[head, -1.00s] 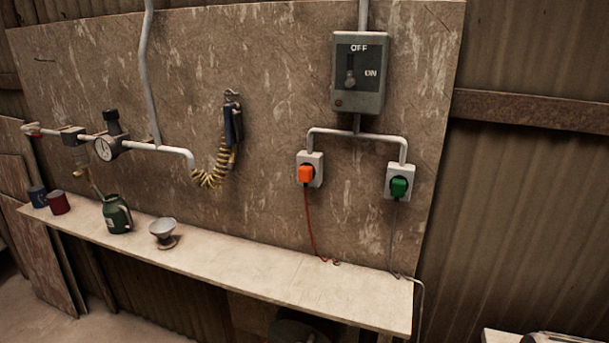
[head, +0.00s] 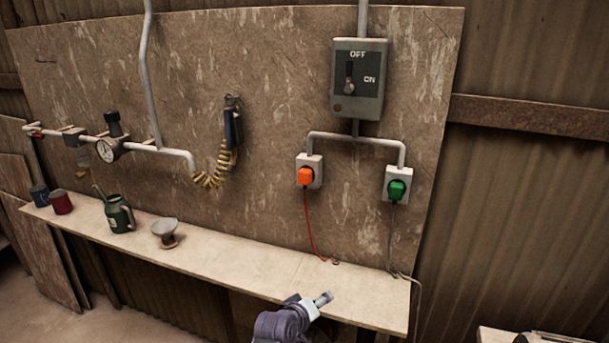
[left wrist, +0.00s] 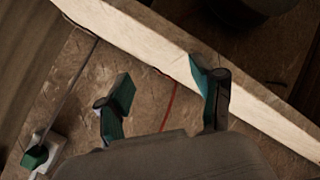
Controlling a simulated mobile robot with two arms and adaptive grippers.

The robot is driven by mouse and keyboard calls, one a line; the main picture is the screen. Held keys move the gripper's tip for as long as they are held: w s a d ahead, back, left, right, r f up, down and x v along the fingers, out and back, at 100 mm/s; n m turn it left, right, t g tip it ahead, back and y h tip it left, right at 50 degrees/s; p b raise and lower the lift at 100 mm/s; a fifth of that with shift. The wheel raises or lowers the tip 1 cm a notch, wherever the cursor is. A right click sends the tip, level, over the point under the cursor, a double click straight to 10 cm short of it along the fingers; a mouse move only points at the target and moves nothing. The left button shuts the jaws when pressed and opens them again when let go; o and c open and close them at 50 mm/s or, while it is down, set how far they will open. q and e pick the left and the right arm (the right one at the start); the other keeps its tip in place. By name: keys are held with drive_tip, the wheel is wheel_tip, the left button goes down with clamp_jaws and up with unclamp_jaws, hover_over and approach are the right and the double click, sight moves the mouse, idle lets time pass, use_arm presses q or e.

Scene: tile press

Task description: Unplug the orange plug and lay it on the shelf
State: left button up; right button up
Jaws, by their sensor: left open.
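The orange plug (head: 305,176) sits in the left wall socket (head: 316,162), with a red cord hanging to the shelf. The pale shelf (head: 235,267) runs along the wall below; it also crosses the left wrist view (left wrist: 135,38). My left arm shows at the bottom of the head view, in front of the shelf and below the plug. In the left wrist view my left gripper (left wrist: 161,78) is open and empty, with the red cord (left wrist: 169,105) seen between its fingers. The orange plug does not show there. My right gripper is not in view.
A green plug (head: 396,190) sits in the right socket; it also shows in the left wrist view (left wrist: 35,157). A grey switch box (head: 358,105) hangs above. The shelf holds a funnel (head: 165,232), a green can (head: 119,214) and two cups at left. Its right part is mostly clear.

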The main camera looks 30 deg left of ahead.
use_arm(q)
drive_tip(key=w+a+r+n+t+y, duration=0.1)
drive_tip(key=w+a+r+n+t, duration=0.15)
drive_tip(key=r, duration=0.55)
drive_tip(key=w+a+r+n+t+y, duration=0.1)
drive_tip(key=w+a+r+n, duration=0.2)
drive_tip(key=r, duration=0.6)
drive_tip(key=n+t+y, duration=0.2)
drive_tip(key=n, duration=0.3)
approach(303, 179)
drive_tip(key=shift+w+a+m+p, duration=0.25)
drive_tip(key=shift+w+p, duration=0.2)
drive_tip(key=shift+w, duration=0.05)
drive_tip(key=shift+h, duration=0.3)
drive_tip(key=b+x, duration=0.2)
drive_tip(key=x, duration=0.5)
drive_tip(key=shift+b+x, duration=0.35)
drive_tip(key=shift+x, duration=0.65)
drive_tip(key=shift+p, duration=0.55)
